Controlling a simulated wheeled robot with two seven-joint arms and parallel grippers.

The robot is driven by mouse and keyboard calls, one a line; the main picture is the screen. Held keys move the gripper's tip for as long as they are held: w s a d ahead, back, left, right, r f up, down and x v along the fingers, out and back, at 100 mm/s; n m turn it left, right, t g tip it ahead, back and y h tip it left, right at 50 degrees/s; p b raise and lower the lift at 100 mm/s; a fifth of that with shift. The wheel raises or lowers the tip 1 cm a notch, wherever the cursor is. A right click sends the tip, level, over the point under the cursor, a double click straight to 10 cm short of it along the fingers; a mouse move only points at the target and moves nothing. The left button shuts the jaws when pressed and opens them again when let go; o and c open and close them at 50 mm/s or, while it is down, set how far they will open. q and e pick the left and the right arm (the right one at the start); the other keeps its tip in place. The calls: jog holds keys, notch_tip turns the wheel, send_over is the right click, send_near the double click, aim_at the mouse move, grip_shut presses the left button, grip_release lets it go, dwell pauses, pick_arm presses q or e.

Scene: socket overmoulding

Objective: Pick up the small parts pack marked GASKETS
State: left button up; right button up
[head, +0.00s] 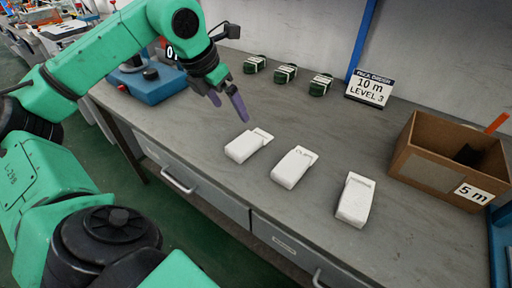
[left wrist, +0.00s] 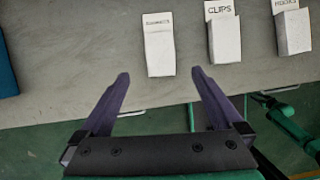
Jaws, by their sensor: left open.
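Three white packs lie in a row on the grey worktop. The left pack (head: 245,147) has a label too small to read surely in the head view; in the left wrist view it (left wrist: 160,50) bears a longer, blurred word that could be GASKETS. The middle pack (head: 292,168) is marked CLIPS, clear in the left wrist view (left wrist: 225,40). The right pack (head: 354,203) has a blurred label in the left wrist view (left wrist: 293,32). My left gripper (head: 231,112) is open and empty above the worktop, just behind the left pack. My right gripper is out of view.
A cardboard box (head: 423,165) marked 5 m stands at the right. A sign (head: 369,88) reading 10 m LEVEL 3 and several dark green banded bundles (head: 286,74) stand along the back. A blue device (head: 150,85) is at the left. Worktop around the packs is clear.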

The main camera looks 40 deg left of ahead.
pick_arm(q)
jog(key=f, duration=0.2)
send_near(249, 139)
jog(key=x, duration=0.6)
jog(key=shift+w+f, duration=0.1)
jog(key=shift+f, duration=0.15)
jog(key=x, duration=0.2)
jog(key=shift+w+f, duration=0.15)
jog(key=shift+f, duration=0.25)
jog(key=c, duration=1.1)
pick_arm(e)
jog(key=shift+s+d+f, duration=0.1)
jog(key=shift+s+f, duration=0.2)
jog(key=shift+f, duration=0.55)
pick_arm(q)
jog(key=shift+r, duration=0.15)
